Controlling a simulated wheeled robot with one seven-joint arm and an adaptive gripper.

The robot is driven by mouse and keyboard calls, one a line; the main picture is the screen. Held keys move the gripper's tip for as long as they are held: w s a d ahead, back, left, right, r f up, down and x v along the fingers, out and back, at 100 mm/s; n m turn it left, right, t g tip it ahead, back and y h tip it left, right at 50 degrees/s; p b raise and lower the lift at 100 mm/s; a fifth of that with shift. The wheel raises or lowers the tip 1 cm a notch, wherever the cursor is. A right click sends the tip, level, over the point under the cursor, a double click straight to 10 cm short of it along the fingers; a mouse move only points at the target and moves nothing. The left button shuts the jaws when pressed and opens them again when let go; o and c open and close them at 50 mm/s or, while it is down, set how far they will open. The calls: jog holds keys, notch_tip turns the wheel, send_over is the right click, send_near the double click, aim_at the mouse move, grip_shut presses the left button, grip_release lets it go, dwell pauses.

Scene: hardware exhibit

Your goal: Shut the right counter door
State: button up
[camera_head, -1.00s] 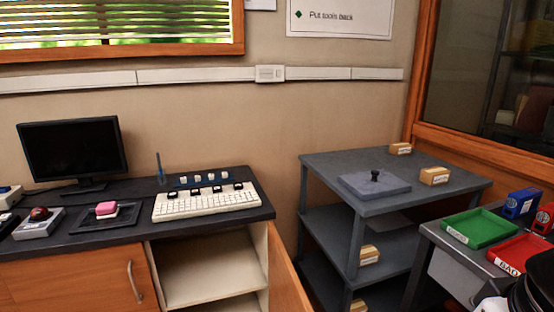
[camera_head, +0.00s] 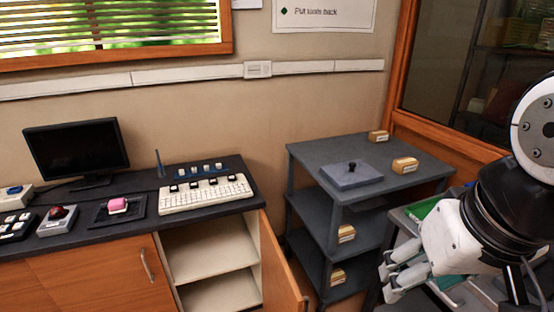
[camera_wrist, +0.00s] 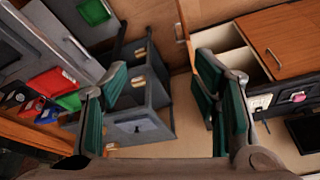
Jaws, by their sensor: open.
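The right counter door (camera_head: 282,268) stands open in the head view, swung out from the right end of the counter. Its edge faces me, and the cabinet's pale inner shelves (camera_head: 212,248) show to its left. In the wrist view the open door (camera_wrist: 184,24) is a thin upright strip near the top middle. My gripper (camera_head: 389,282) is at the lower right of the head view, to the right of the door and apart from it. In the wrist view its green-padded fingers (camera_wrist: 162,92) are spread wide with nothing between them.
A grey shelf unit (camera_head: 340,215) stands right of the door, close behind my gripper. A grey side table with a green tray (camera_head: 421,209) is partly hidden by my arm. The left counter door (camera_head: 100,278) is closed. A keyboard (camera_head: 206,194) and monitor (camera_head: 76,150) stand on the counter.

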jog(key=w+f+m+b, duration=0.1)
jog(key=w+f, duration=0.1)
jog(key=w, duration=0.1)
jog(key=w+f+m+g+b, duration=0.1)
jog(key=w+f+b, duration=0.1)
jog(key=w, duration=0.1)
jog(key=w+f+m+y+b, duration=0.1)
jog(key=w+f, duration=0.1)
jog(key=w, duration=0.1)
jog(key=shift+a+f+m+g+b, duration=0.25)
jog(key=shift+a+m+g+b, duration=0.05)
jog(key=shift+a+g, duration=0.1)
grip_shut()
jog(key=w+d+f+m+g+y+b, duration=0.15)
jog(key=w+f+m+b, duration=0.4)
jog(key=w+f, duration=0.6)
jog(key=w+f+m+g+y+b, duration=0.2)
jog(key=w+f+m+b, duration=0.35)
jog(key=w+f, duration=0.6)
jog(key=s+a+f+b, duration=0.4)
jog(key=a+f, duration=0.3)
jog(key=f, duration=0.4)
jog(key=shift+s+a+n, duration=0.3)
jog(key=shift+s+a, duration=0.1)
jog(key=shift+s, duration=0.15)
